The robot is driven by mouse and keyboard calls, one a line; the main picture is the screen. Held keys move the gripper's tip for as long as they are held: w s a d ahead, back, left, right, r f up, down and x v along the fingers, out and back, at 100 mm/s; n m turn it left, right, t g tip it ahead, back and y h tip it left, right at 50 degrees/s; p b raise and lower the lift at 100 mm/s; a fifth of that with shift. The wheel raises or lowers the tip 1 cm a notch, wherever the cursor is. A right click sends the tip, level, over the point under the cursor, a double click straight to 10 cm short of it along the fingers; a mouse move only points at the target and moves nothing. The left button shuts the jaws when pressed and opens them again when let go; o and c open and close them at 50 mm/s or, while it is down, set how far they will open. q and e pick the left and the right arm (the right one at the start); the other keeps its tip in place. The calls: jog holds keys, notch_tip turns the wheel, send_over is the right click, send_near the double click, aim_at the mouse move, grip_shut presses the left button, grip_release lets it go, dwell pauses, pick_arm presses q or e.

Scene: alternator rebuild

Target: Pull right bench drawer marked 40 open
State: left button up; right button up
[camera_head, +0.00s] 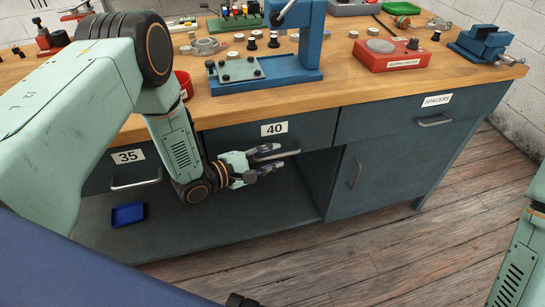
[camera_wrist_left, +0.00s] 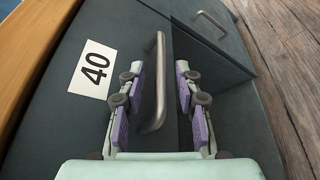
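The drawer marked 40 (camera_head: 230,138) is in the bench front, below the top, with its white label in the middle; it appears closed. In the left wrist view its label (camera_wrist_left: 92,70) lies left of the bar handle (camera_wrist_left: 155,85). My left gripper (camera_head: 272,160) is at this handle, in front of the drawer. In the left wrist view its two fingers (camera_wrist_left: 160,100) stand apart on either side of the handle, with a gap on both sides. The handle is partly hidden by the fingers in the head view. My right arm (camera_head: 520,260) shows at the right edge; its gripper is out of view.
The drawer marked 35 (camera_head: 98,175) is to the left, the spacers drawer (camera_head: 400,125) to the right, above a cabinet door (camera_head: 375,175). A blue bin (camera_head: 128,214) sits on the lower shelf. The wooden floor in front is clear.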

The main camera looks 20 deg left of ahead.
pick_arm(q)
jog(key=shift+w+d+f, duration=0.1)
jog(key=shift+w+d, duration=0.25)
jog(key=shift+s+a, duration=0.15)
jog(key=c, duration=0.4)
grip_shut()
